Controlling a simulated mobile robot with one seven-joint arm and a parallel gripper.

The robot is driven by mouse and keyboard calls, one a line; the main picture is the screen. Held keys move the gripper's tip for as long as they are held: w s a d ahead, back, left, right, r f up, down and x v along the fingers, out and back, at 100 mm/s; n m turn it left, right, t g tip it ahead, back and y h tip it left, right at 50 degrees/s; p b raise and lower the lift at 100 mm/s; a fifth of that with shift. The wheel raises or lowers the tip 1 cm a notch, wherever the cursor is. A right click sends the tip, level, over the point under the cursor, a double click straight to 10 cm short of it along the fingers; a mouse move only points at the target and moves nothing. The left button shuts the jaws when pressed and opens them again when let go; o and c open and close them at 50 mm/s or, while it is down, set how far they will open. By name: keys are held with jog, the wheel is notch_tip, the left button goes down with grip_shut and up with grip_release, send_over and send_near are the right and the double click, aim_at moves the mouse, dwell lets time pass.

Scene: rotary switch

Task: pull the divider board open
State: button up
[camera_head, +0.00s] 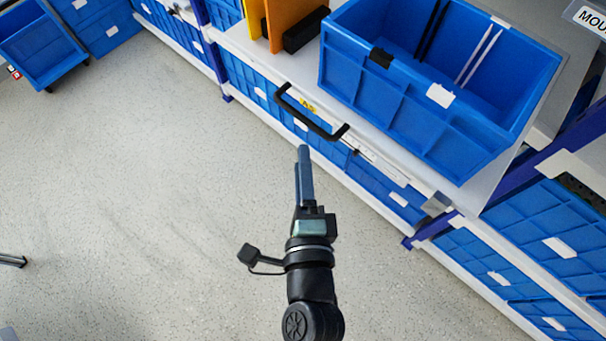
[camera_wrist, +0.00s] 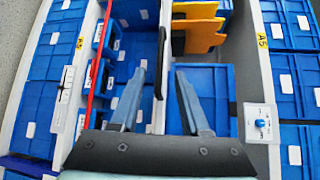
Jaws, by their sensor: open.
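The divider board is a pale shelf board (camera_head: 368,128) with a long black bar handle (camera_head: 312,113) on its front edge, near a yellow label. In the wrist view the handle shows as an upright black bar (camera_wrist: 161,60), ahead and roughly between the fingers. My gripper (camera_head: 304,150) is open and empty, its blue-grey fingers pointing at the shelf just in front of the handle. They look apart from it, though the exact gap is hard to tell. Both fingers (camera_wrist: 161,76) show clearly in the wrist view.
A large blue bin (camera_head: 430,120) stands on the shelf, right of the handle. Orange panels (camera_head: 290,22) stand to its left. Rows of blue bins fill the shelves below. A rotary switch plate (camera_wrist: 262,123) shows at right in the wrist view.

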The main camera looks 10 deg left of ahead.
jog(key=shift+v, duration=0.75)
jog(key=shift+r, duration=0.1)
